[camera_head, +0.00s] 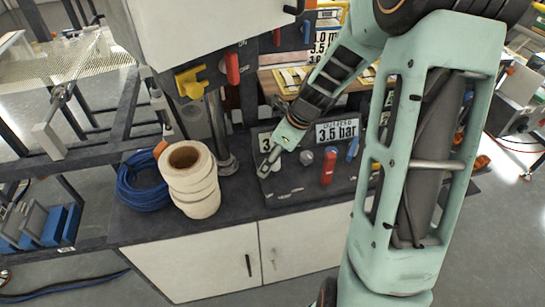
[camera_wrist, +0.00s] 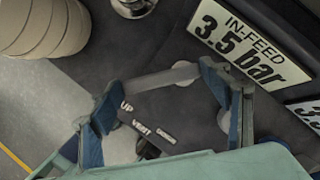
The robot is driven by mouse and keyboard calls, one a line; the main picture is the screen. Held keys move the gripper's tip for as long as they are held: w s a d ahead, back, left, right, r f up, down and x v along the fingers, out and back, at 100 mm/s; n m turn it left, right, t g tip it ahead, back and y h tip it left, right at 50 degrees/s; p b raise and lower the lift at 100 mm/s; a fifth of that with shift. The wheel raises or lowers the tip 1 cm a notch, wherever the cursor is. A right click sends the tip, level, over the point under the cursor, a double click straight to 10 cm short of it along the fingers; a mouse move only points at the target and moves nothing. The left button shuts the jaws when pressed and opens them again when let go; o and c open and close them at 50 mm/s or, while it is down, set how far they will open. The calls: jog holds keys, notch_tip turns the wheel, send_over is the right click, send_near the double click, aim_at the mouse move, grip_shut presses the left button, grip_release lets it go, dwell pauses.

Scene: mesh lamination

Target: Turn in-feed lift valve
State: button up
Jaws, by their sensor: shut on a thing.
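The in-feed lift valve is on the dark panel, and its light grey lever (camera_wrist: 160,79) shows in the wrist view above the words UP, VENT and DOWN. My gripper (camera_wrist: 157,84) has its blue fingers at the two ends of this lever and is shut on it. In the head view my gripper (camera_head: 268,160) reaches down to the left end of the panel, and the lever is mostly hidden there. A white sign reading IN-FEED 3.5 bar (camera_wrist: 240,42) stands behind the panel.
A stack of cream rolls (camera_head: 190,180) and a coil of blue cable (camera_head: 143,182) stand left of the panel. A red lever (camera_head: 329,165), a blue lever (camera_head: 353,149) and a round grey knob (camera_head: 306,157) are to the right. A white machine housing (camera_head: 200,30) hangs above.

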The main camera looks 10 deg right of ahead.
jog(key=shift+d+n, duration=0.1)
jog(key=shift+n, duration=0.3)
jog(key=n, duration=0.1)
jog(key=n+g+p, duration=0.1)
jog(key=shift+s+d+n+y, duration=0.1)
jog(key=shift+d+n+y, duration=0.2)
jog(key=shift+d+n, duration=0.1)
jog(key=n+g, duration=0.1)
jog(key=n, duration=0.1)
jog(key=d+n+p, duration=0.1)
jog(key=n, duration=0.1)
jog(key=shift+n+g+y, duration=0.3)
jog(key=shift+g, duration=0.1)
jog(key=n, duration=0.1)
jog(key=d+n+g+p, duration=0.1)
jog(key=n, duration=0.1)
jog(key=shift+w+d+n+g+h, duration=0.15)
jog(key=shift+n+g, duration=0.2)
jog(key=shift+n, duration=0.45)
jog(key=shift+w+d+n+g+h, duration=0.1)
jog(key=shift+w+n+g+h, duration=0.15)
jog(key=shift+n, duration=0.55)
jog(key=shift+w+d+n+g+h, duration=0.1)
jog(key=shift+n+g, duration=0.3)
jog(key=shift+n, duration=0.4)
jog(key=o, duration=1.7)
